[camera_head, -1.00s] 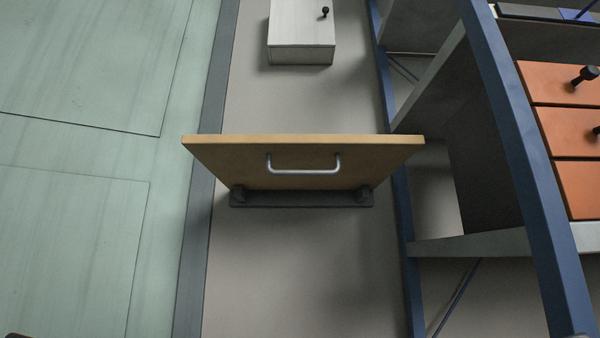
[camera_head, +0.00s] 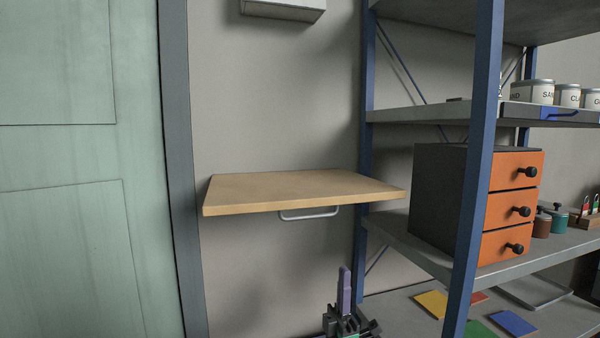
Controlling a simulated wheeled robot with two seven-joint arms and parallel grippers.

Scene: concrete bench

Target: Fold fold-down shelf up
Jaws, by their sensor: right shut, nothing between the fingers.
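The fold-down shelf (camera_head: 300,190) is a light wooden board on the grey wall, left of the blue rack. It looks roughly level, with its top face and front edge showing. A metal bar handle (camera_head: 309,215) shows below the front edge. The hinge bracket is hidden. My right gripper (camera_head: 345,283) is at the bottom of the picture, below and apart from the shelf and handle. Its dark body and purple finger part point upward. It is shut and empty. My left gripper is not in view.
A blue-post rack (camera_head: 475,170) stands close on the right, holding an orange-fronted drawer unit (camera_head: 515,210) and several tins. A green door (camera_head: 70,180) is at left. A small wall box (camera_head: 285,10) is above. The wall below the shelf is mostly clear.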

